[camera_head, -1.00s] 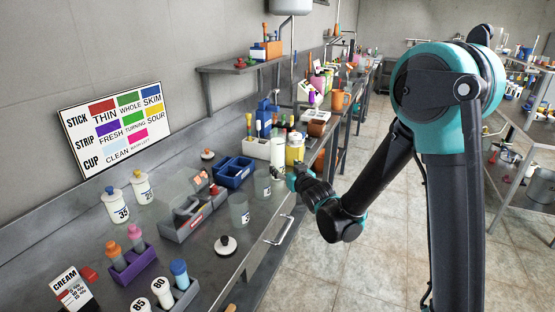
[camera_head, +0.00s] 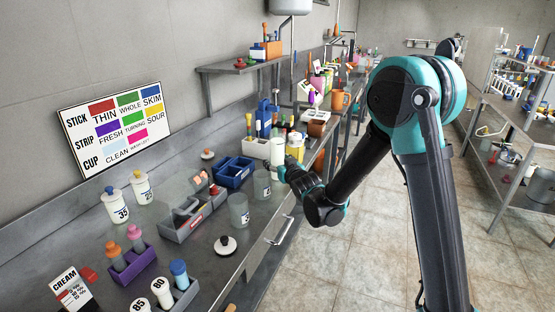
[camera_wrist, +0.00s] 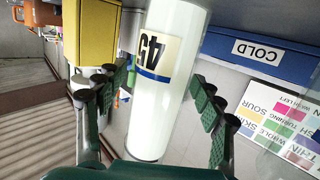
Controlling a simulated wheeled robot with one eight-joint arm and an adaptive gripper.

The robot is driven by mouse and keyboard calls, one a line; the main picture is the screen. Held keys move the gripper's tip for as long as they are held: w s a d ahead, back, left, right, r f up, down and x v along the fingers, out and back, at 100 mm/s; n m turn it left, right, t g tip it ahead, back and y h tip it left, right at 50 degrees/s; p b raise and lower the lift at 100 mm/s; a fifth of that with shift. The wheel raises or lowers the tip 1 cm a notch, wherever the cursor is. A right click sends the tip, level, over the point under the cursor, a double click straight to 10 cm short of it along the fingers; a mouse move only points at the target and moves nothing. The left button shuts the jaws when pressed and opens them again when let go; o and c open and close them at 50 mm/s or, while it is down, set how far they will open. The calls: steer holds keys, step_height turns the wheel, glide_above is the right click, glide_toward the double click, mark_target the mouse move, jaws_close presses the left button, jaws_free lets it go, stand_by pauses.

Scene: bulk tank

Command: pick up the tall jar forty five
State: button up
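The tall white jar (camera_head: 277,153) with a "45" label stands on the steel bench in the head view. In the wrist view the jar (camera_wrist: 168,85) fills the middle, its label showing a blue stripe. My gripper (camera_head: 287,168) is beside the jar's near right side in the head view. In the wrist view my gripper (camera_wrist: 160,100) is open, with one green padded finger on each side of the jar. Gaps show between the pads and the jar. The head view does not show the fingertips clearly.
A blue bin (camera_wrist: 258,52) marked COLD is close to the jar in the wrist view. A yellow container (camera_head: 295,147) stands just behind it. Clear beakers (camera_head: 239,211) and a grey caddy (camera_head: 190,218) stand nearer on the bench.

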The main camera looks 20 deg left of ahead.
jaws_close()
steer(key=shift+r, duration=0.25)
stand_by(0.5)
step_height(320, 180, up, 19)
stand_by(1.5)
steer(key=shift+r, duration=0.25)
